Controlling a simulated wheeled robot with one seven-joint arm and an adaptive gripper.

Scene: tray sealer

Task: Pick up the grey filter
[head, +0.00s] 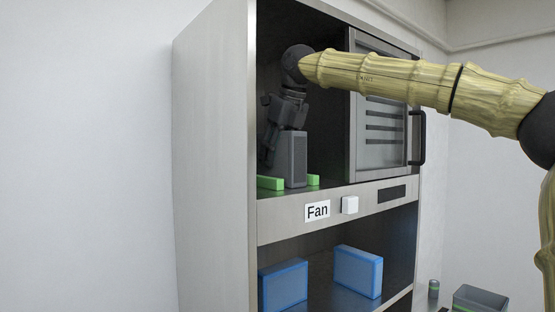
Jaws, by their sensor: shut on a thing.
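The grey filter (293,160) is a dark grey upright block inside the upper compartment of the steel cabinet. It stands between two green strips (270,183) on the compartment floor. My gripper (285,124) reaches in from above and is shut on the filter's upper part. The fingertips are dark against the dark interior, so their exact contact is hard to see. The filter's lower end appears to be at floor level; I cannot tell whether it is lifted.
A vented door (379,130) with a black handle (418,137) is right of the filter, below my arm. A "Fan" label (317,211) and white button (349,205) are on the front panel. Two blue blocks (284,286) stand on the lower shelf. A grey bin (480,299) is at lower right.

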